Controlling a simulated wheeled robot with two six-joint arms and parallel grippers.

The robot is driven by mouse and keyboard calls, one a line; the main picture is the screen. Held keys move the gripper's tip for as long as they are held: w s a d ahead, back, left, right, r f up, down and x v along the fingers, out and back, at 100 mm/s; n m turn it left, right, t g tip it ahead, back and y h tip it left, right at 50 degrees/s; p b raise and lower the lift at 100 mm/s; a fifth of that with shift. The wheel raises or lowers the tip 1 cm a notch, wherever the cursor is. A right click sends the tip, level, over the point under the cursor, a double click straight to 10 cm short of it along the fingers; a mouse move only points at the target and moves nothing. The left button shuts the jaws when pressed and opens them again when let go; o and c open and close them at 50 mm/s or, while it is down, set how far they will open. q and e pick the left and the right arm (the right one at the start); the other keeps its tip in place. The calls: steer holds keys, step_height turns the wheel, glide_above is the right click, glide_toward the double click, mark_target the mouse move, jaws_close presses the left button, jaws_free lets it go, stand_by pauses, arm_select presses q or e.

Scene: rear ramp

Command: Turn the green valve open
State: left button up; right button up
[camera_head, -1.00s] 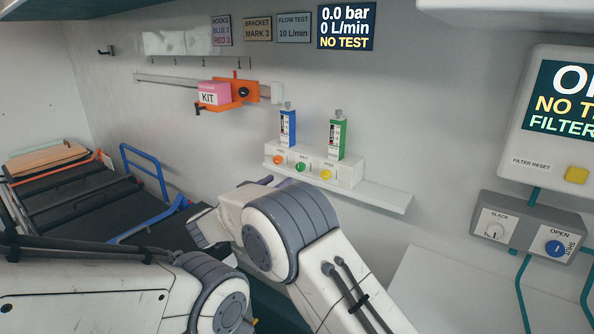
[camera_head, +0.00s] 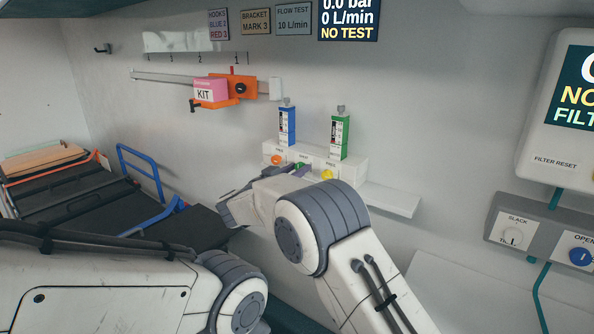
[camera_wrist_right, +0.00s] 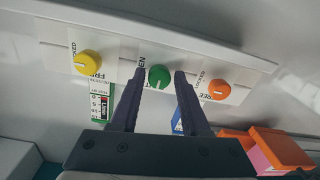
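The green valve (camera_wrist_right: 159,76) is a round knob with a pale pointer mark, in the middle of a white panel (camera_wrist_right: 115,62) between a yellow knob (camera_wrist_right: 87,63) and an orange knob (camera_wrist_right: 219,89). My right gripper (camera_wrist_right: 160,74) is open, one finger on each side of the green valve. Narrow gaps show between knob and fingers; whether the tips reach past its face is unclear. In the head view the right gripper (camera_head: 301,170) is at the panel and partly covers the green valve. My left gripper is out of view.
A blue flowmeter (camera_head: 287,127) and a green flowmeter (camera_head: 338,137) stand above the panel. A white shelf (camera_head: 390,200) extends right of it. A pink kit box (camera_head: 210,91) sits on an orange bracket (camera_head: 240,88) at upper left. A grey control box (camera_head: 540,235) is at right.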

jaws_close()
steer(key=shift+m, duration=0.3)
steer(key=shift+m+h+b, duration=0.5)
steer(key=shift+m+b, duration=5.05)
steer(key=shift+m, duration=3.35)
steer(key=o, duration=0.5)
jaws_free()
